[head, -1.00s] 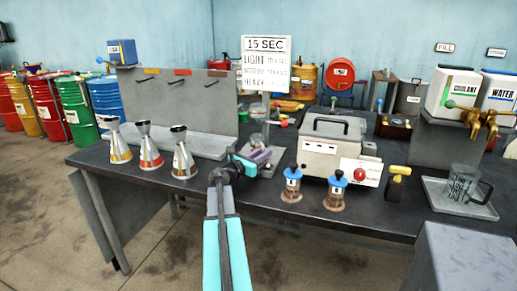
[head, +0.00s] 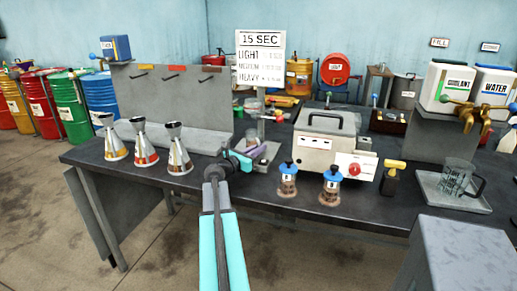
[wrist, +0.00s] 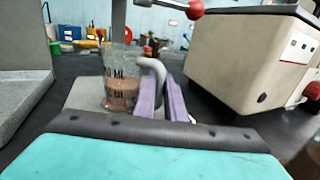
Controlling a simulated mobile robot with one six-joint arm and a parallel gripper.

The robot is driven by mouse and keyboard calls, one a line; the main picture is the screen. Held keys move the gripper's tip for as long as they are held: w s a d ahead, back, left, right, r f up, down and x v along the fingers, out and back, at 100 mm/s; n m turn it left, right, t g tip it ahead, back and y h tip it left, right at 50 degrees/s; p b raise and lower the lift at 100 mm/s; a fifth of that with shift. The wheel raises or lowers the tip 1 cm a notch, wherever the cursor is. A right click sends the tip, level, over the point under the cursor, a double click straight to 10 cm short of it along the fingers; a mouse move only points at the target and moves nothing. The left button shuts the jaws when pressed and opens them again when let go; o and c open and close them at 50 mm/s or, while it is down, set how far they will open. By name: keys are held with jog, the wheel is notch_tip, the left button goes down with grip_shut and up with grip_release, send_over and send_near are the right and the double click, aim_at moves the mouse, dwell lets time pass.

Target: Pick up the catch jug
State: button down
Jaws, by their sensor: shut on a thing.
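A clear glass jug (wrist: 121,82) with brown liquid low inside and dark marks on its side stands on a grey plate (wrist: 82,97) in the wrist view. Its grey curved handle (wrist: 152,66) is on its right side. My gripper (wrist: 166,95), with purple fingers, is shut on the handle. In the head view my gripper (head: 256,154) is beside the same jug (head: 251,138), which is small and partly hidden there. A second clear jug (head: 459,177), seemingly empty, stands on a grey tray (head: 484,206) at the right.
A beige machine (head: 322,150) stands just right of my gripper, with two blue-topped pots (head: 331,187) before it. Metal cone-shaped cans (head: 179,152) stand to the left. A signboard (head: 260,58) rises behind the jug. A grey block (head: 455,255) is at the front right.

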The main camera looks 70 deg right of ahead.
aim_at(258, 141)
jog(key=shift+r, duration=0.25)
jog(key=shift+r+p, duration=1.35)
jog(key=shift+r, duration=0.15)
jog(key=s+a+p, duration=0.2)
jog(key=a, duration=0.4)
jog(key=s+a+r+p, duration=0.1)
jog(key=s+a+p, duration=0.1)
jog(key=a, duration=0.4)
jog(key=shift+a+r+p, duration=0.2)
jog(key=shift+a+p, duration=0.15)
jog(key=shift+p, duration=0.45)
jog(key=a+p, duration=0.1)
jog(key=p, duration=0.6)
jog(key=shift+s+p, duration=0.1)
jog(key=shift+p, duration=0.25)
jog(key=shift+s+a+p, duration=0.25)
jog(key=shift+a+p, duration=0.4)
jog(key=shift+p, duration=2.6)
jog(key=shift+a+p, duration=0.15)
jog(key=shift+p, duration=0.15)
